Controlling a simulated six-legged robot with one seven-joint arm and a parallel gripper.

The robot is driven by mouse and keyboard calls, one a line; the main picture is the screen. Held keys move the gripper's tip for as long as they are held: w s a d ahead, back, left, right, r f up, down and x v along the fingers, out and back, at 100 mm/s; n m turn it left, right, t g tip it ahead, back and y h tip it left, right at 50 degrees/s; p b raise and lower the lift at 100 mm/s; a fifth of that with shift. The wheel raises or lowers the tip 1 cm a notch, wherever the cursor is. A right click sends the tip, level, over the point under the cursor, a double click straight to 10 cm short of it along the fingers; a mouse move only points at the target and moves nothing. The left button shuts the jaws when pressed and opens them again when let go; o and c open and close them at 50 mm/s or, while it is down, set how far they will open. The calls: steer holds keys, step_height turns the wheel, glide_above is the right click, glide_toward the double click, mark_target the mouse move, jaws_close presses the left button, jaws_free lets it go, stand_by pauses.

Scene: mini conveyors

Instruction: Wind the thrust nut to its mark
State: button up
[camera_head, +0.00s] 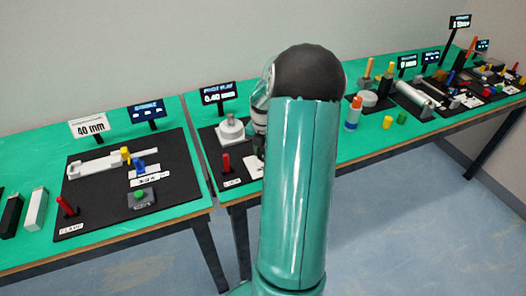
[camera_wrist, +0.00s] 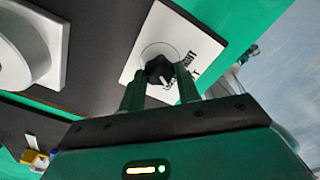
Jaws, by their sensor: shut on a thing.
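A dark knob-like nut (camera_wrist: 157,68) with a short white pointer line sits inside a thin ring on a white printed plate (camera_wrist: 139,62) in the wrist view. My gripper (camera_wrist: 160,76) has its two green fingers on either side of the nut and is shut on it. The lettering on the plate is partly covered by a finger, and I cannot read a mark clearly. Only part of the white plate (camera_head: 252,168) shows there. A display (camera_head: 218,93) above this station reads 0.40 mm.
A white pedestal (camera_head: 231,131) and a red clamp lever (camera_head: 226,163) stand on the same black board. Another board with a yellow-and-blue slide (camera_head: 137,165) lies left. Bottles and small parts crowd the bench at right. Open floor (camera_head: 400,220) lies in front.

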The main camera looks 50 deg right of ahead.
mark_target(263, 154)
steer(key=o, duration=1)
steer(key=shift+c, duration=0.2)
steer(key=shift+r, duration=0.15)
step_height(263, 154, up, 14)
steer(key=shift+f, duration=0.2)
